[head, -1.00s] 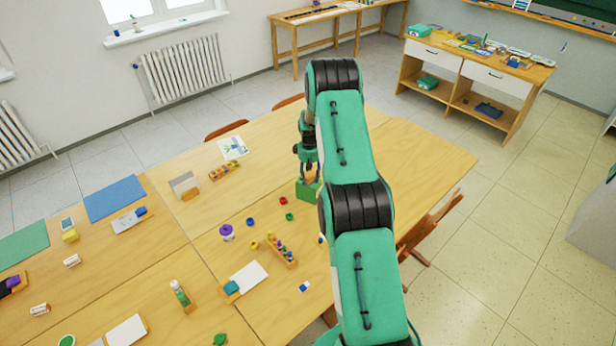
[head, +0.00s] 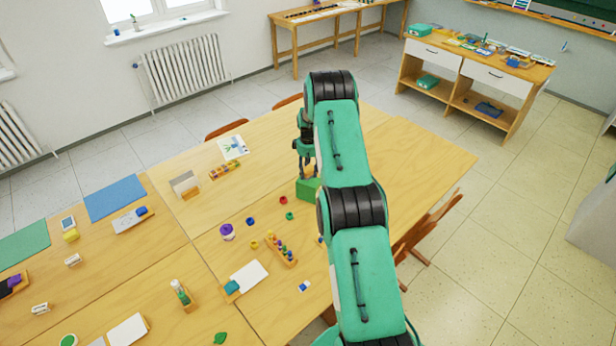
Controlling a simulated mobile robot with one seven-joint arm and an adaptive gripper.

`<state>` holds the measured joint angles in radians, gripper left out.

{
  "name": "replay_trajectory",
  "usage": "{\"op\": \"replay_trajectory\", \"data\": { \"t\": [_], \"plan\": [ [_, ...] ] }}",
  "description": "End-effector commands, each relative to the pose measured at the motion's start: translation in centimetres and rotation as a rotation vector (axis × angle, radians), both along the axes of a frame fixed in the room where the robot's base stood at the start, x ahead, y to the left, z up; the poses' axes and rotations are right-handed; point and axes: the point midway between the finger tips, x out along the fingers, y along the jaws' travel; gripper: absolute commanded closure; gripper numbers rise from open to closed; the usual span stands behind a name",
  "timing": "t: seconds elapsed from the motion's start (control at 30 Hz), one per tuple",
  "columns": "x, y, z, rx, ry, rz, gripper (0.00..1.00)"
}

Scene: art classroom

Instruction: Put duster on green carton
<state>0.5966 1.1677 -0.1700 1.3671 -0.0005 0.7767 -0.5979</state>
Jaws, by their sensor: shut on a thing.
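The green carton (head: 307,189) is a small green block on the wooden table, partly hidden on its right by my arm. My gripper (head: 307,176) points down just above or behind the carton's top. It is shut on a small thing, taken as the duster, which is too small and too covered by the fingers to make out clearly. I cannot tell whether that thing touches the carton.
Small red and green rings (head: 286,208) lie in front of the carton. A peg board (head: 281,250), a purple-lidded jar (head: 227,232) and a long tray of small blocks (head: 224,170) are on the table (head: 200,215). The table is clear behind the carton.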

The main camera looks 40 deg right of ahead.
Motion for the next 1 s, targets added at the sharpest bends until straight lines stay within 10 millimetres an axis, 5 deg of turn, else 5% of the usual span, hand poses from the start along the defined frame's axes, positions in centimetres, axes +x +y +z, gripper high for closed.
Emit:
{"op": "replay_trajectory", "data": {
  "t": [0.3, 0.87, 0.9, 1.0],
  "plan": [
    [0.0, 0.0, -2.6, 0.000, 0.000, 0.000, 0.82],
    [0.0, 0.0, -3.4, 0.000, 0.000, 0.000, 0.82],
    [-0.1, 0.0, -3.3, 0.000, 0.000, 0.000, 0.48],
    [0.0, 0.0, -3.3, 0.000, 0.000, 0.000, 0.37]
  ]
}}
